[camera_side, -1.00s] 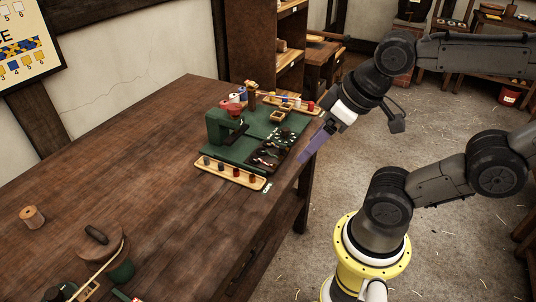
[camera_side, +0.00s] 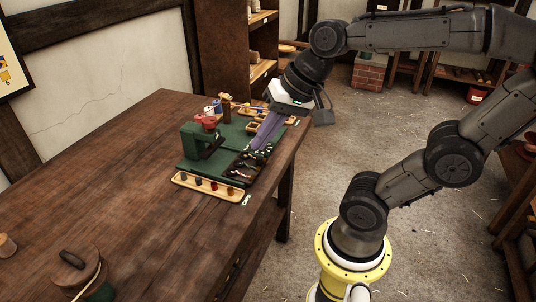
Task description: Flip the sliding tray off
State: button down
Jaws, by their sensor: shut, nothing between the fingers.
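A green board (camera_side: 190,167) lies on the bench with a green C-shaped machine (camera_side: 189,143) at its left. A dark tray (camera_side: 240,179) with small metal tools sits at the board's front right. A pale wooden tray (camera_side: 208,194) with several coloured pegs lies along the near edge, a small green-and-white label (camera_side: 247,200) by its right end. I cannot tell which of these is the sliding tray. My gripper (camera_side: 258,148), with long purple fingers, points down over the right side of the board, just behind the dark tray. It is shut and empty. Whether its tips touch anything is unclear.
A round wooden lidded thing (camera_side: 75,270) with cord stands at the near left. The bench (camera_side: 90,180) is bare left of the board.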

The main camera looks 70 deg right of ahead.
jog(key=w+d+f+m+g, duration=0.1)
jog(key=w+d+f+m, duration=0.1)
jog(key=w+d+m, duration=0.5)
jog(key=m, duration=1.2)
send_over(264, 165)
jog(key=s+a, duration=0.1)
jog(key=s, duration=0.3)
notch_tip(264, 165, down, 9)
jog(key=s+d+f+m+y, duration=0.1)
jog(key=s+d+f+m, duration=0.1)
jog(key=s+d+f, duration=0.2)
jog(key=shift+s+d+f+g, duration=0.15)
jog(key=shift+s+d+g, duration=0.25)
jog(key=shift+d, duration=0.1)
jog(key=shift+w, duration=0.1)
jog(key=x, duration=1)
jog(key=shift+f, duration=0.1)
jog(key=shift+w+a, duration=0.3)
jog(key=shift+w, duration=0.2)
jog(key=shift+w+a, duration=0.3)
jog(key=shift+w, duration=0.25)
jog(key=shift+w+a, duration=0.3)
jog(key=shift+w, duration=0.35)
